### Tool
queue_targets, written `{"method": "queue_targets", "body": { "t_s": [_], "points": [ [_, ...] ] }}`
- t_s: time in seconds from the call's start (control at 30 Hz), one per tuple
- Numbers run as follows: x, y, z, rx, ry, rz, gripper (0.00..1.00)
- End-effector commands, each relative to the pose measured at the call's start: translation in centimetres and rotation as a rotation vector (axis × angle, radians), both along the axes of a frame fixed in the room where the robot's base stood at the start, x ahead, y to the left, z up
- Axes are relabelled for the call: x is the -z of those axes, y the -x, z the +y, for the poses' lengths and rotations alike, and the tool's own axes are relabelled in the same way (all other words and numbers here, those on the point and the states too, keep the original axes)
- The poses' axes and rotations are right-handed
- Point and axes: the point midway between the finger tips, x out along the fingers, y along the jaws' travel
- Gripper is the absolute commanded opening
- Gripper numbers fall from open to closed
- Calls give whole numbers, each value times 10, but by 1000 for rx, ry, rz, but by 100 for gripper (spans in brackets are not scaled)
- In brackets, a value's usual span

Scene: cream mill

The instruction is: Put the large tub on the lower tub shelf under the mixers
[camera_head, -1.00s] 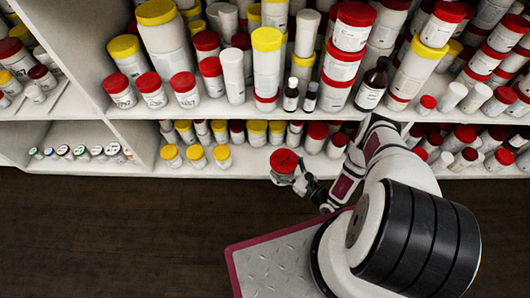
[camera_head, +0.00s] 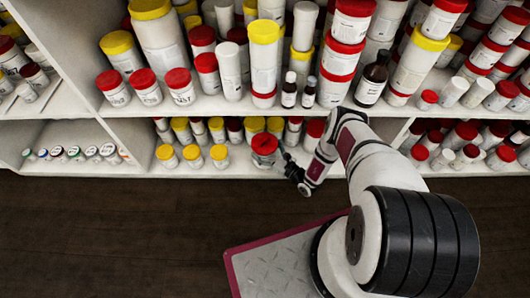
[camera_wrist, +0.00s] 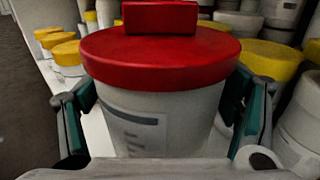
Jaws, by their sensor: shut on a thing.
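The large tub is white with a red lid and a printed label. In the head view the tub (camera_head: 264,149) is at the front of the lower shelf (camera_head: 236,168), right of three small yellow-lidded tubs. In the wrist view the tub (camera_wrist: 160,105) fills the middle and looks upright. My gripper (camera_head: 281,158) is shut on it, with a finger on either side in the wrist view (camera_wrist: 160,115). Whether the tub's base touches the shelf is hidden.
Small yellow-lidded tubs (camera_head: 193,156) stand close on the left, and more tubs stand in rows behind. The upper shelf (camera_head: 213,104), crowded with tubs and dark bottles (camera_head: 371,82), hangs above. Bare shelf shows to the right of the tub, partly behind my arm.

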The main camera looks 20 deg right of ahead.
Motion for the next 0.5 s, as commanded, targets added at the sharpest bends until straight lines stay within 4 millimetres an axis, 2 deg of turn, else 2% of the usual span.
{"method": "queue_targets", "body": {
  "t_s": [0.03, 0.1, 0.37, 0.4, 0.47, 0.5],
  "points": [
    [9, 0, 0, 0, 1, -2, 21],
    [15, 0, 0, -1, 2, -2, 21],
    [15, -1, -1, 1, 1, -3, 21],
    [16, -1, -1, 1, 1, -2, 89],
    [16, -1, -1, 1, 1, -2, 100],
    [16, -1, 0, 1, 0, -1, 100]
  ]
}}
